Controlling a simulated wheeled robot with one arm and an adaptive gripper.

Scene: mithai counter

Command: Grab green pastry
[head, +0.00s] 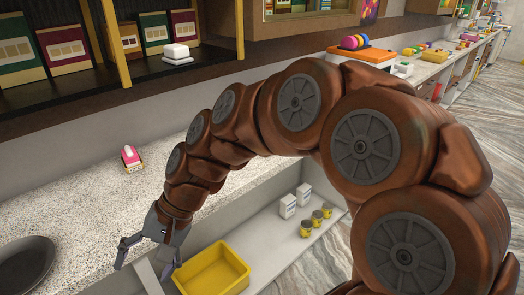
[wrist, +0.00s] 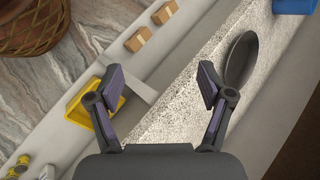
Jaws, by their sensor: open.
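I cannot make out a green pastry clearly in either view. Small coloured pieces (head: 412,51), some greenish, stand on the far counter in the head view, too small to identify. A pink and white piece (head: 131,155) with a yellowish base sits on the speckled counter (head: 75,205). My gripper (head: 146,266) is open and empty at the counter's front edge, between a dark round dish and a yellow tray. In the wrist view my gripper (wrist: 160,88) has its fingers spread, with only counter and shelf beyond them.
The dark dish (head: 25,264) is on the counter at left. The yellow tray (head: 216,270), white boxes (head: 288,206) and yellow-lidded jars (head: 317,217) are on the lower shelf. Bare counter lies around the pink and white piece.

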